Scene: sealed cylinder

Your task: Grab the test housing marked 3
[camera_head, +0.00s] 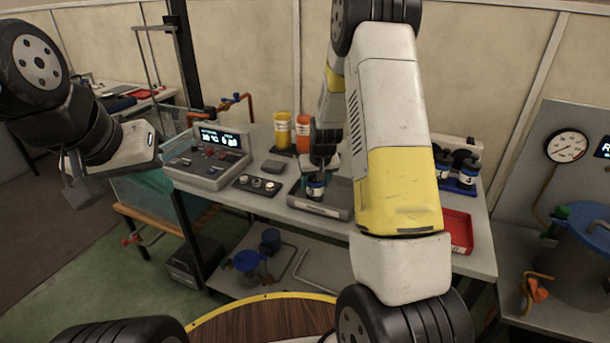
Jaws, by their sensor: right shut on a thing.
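My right gripper (318,168) points down over the workbench and is shut on a small dark test housing (316,187) with a blue and white band. The housing is upright, at the back edge of a grey block; I cannot tell whether it touches it. Its number is too small to read. Two similar dark housings with white labels stand in a blue holder at the right: one at the back (443,161) and one in front (467,172) whose label looks like a 4. My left gripper (77,182) hangs at the left, away from the bench; its finger gap is unclear.
A control box with a display (208,157) stands on the bench's left. A yellow (283,130) and an orange container (303,132) stand at the back. A red tray (459,232) is at the right, partly behind my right arm. A blue-lidded tank (585,260) stands far right.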

